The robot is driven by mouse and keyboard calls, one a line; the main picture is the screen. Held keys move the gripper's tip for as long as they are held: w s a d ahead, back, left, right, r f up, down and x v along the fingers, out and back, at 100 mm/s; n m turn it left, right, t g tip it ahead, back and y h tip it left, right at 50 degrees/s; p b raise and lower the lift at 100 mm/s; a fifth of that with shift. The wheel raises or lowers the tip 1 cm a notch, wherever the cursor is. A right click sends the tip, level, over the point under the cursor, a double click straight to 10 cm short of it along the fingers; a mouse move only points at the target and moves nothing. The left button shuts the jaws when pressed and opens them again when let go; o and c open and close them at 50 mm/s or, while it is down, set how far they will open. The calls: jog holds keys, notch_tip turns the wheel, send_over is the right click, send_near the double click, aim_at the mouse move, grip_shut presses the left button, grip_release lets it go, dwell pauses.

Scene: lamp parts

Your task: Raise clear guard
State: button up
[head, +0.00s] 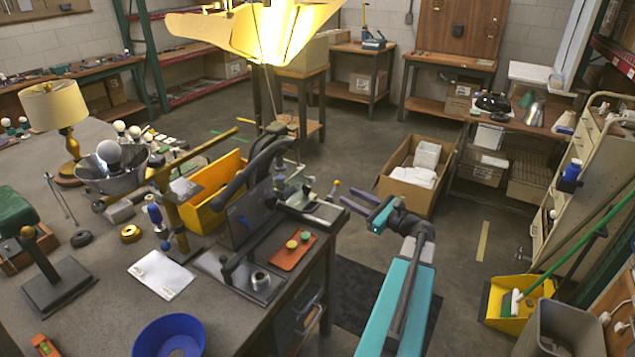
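A dark, see-through panel (250,214), which looks like the clear guard, stands upright on a small bench machine at the right edge of the workbench. A curved black arm (236,185) rises beside it, and a metal base plate (240,278) lies in front. I cannot tell how the panel is hinged. My gripper (347,194) is to the right of the machine, beyond the bench edge. Its two fingers point left and stand apart with nothing visible between them. It does not touch the panel.
An orange tray (293,252) with two small round pieces lies right of the panel. A yellow bin (213,193) stands behind it. A lit lamp shade (262,30) hangs above. A blue bowl (168,338) and a white paper (160,274) lie at left. A cardboard box (400,190) stands on the floor behind my gripper.

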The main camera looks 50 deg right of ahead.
jog(key=shift+w+a, duration=0.15)
jog(key=shift+w, duration=0.05)
jog(key=shift+o, duration=1)
jog(key=shift+w+a, duration=0.1)
jog(key=shift+w, duration=0.05)
jog(key=shift+w+a, duration=0.1)
jog(key=shift+w, duration=0.05)
jog(key=w+p, duration=0.2)
jog(key=w, duration=0.5)
jog(key=w+p, duration=0.2)
jog(key=w, duration=0.4)
jog(key=shift+w+a, duration=0.2)
jog(key=shift+w, duration=0.2)
jog(key=shift+c, duration=0.3)
grip_shut()
